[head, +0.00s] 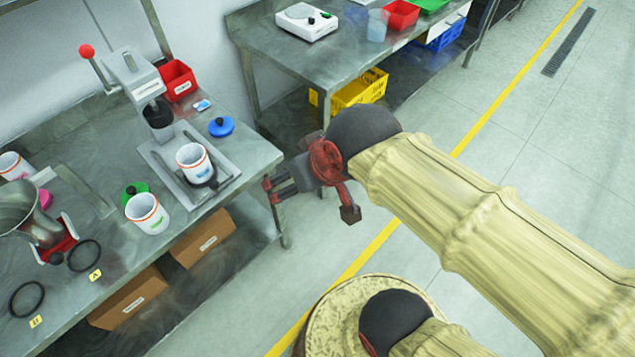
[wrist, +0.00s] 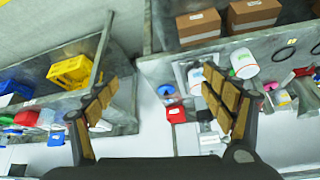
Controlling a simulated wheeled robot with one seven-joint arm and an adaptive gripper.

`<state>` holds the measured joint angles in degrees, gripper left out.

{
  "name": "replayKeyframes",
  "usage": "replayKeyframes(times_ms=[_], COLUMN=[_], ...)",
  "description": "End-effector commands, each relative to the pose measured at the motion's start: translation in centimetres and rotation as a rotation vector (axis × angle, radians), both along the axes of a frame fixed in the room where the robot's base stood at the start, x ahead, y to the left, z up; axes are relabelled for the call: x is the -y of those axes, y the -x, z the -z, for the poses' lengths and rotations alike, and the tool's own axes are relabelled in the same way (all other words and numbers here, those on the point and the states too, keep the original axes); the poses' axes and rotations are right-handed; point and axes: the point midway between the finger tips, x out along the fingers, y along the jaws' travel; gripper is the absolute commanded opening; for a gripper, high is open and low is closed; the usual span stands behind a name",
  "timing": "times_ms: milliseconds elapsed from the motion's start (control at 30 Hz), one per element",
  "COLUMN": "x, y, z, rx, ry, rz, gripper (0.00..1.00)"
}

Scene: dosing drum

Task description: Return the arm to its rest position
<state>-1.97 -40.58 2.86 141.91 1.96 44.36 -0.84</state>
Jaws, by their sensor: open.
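My gripper (head: 310,200) hangs in the air just off the right end of the left workbench (head: 236,190), with its fingers spread and nothing between them. My tan-covered arm reaches to it from the lower right. In the wrist view my gripper (wrist: 160,85) also shows its two padded fingers wide apart and empty. A white cup with an orange rim (head: 193,160) stands on the plate of the lever press (head: 145,88). Another such cup (head: 147,214) stands on the bench nearer to me.
A metal funnel (head: 28,212), black rings (head: 84,256), a blue lid (head: 221,126) and a red bin (head: 177,80) are on the left bench. Cardboard boxes (head: 203,238) sit beneath it. A second bench (head: 345,48) stands behind, with a yellow crate (head: 362,90) below. Floor to the right is clear.

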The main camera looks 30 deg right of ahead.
Motion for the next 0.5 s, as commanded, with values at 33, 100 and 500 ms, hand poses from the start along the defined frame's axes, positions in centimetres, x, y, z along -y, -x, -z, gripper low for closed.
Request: replayKeyframes(times_ms=[33,100,500], x=[0.7,1.3,1.7], y=[1.3,2.7,3.5], z=[-0.3,-0.4,-0.4], rx=[-0.015,-0.039,-0.058], ry=[0.010,0.020,0.027], rz=[0.016,0.030,0.038], gripper=[0.82,0.82,0.82])
